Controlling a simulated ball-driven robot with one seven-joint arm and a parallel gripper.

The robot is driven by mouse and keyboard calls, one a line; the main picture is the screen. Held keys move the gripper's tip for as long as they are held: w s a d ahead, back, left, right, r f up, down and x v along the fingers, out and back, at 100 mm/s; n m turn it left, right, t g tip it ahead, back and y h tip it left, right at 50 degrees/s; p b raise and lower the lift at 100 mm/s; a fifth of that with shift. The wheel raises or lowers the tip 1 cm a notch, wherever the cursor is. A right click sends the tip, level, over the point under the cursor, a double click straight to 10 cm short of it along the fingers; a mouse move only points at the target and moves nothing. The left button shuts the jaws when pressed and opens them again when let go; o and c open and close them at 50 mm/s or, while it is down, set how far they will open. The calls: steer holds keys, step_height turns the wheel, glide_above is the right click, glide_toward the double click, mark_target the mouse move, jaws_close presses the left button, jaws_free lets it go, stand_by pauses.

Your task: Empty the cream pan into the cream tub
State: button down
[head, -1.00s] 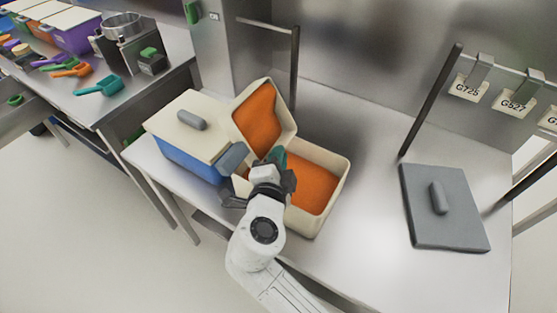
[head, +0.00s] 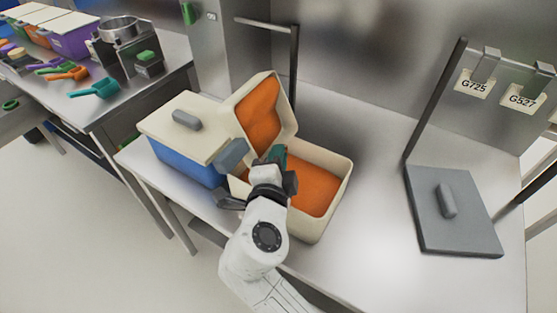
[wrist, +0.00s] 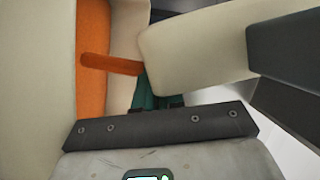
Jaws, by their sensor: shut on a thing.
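The cream pan (head: 286,108) is tipped up steeply at the left back edge of the cream tub, its inside facing me. An orange layer shows on its inside. The cream tub (head: 310,231) stands on the steel bench and has orange contents spread in it. My gripper (head: 274,155), with teal fingers, is shut on the cream pan at its lower edge, above the tub's left side. The exact grip is hidden by my wrist. In the wrist view, cream walls, orange material and the teal fingers (wrist: 150,98) show close up.
A blue bin (head: 184,160) with a cream lid (head: 165,126) stands close on the left. A grey lid (head: 470,215) lies on the bench at right, with clear bench before it. A dark post (head: 295,75) rises behind the pan. Label cards hang at upper right.

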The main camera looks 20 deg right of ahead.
steer(key=shift+a+f+m+b, duration=0.15)
steer(key=shift+f+b, duration=0.3)
steer(key=shift+b, duration=0.55)
steer(key=shift+f+m+b, duration=0.15)
steer(key=shift+f+b, duration=0.25)
steer(key=shift+b, duration=0.55)
steer(key=shift+t+b, duration=0.3)
steer(key=shift+b, duration=0.7)
steer(key=shift+a+r+p, duration=0.1)
steer(key=shift+r+p, duration=0.35)
steer(key=shift+p, duration=0.35)
steer(key=shift+r+n+g+p, duration=0.25)
steer(key=shift+n+g+p, duration=0.15)
steer(key=shift+n+p, duration=0.35)
steer(key=shift+f, duration=0.1)
steer(key=shift+d+r+n+g+p, duration=0.35)
steer(key=shift+d+r+p, duration=0.1)
steer(key=shift+p, duration=0.3)
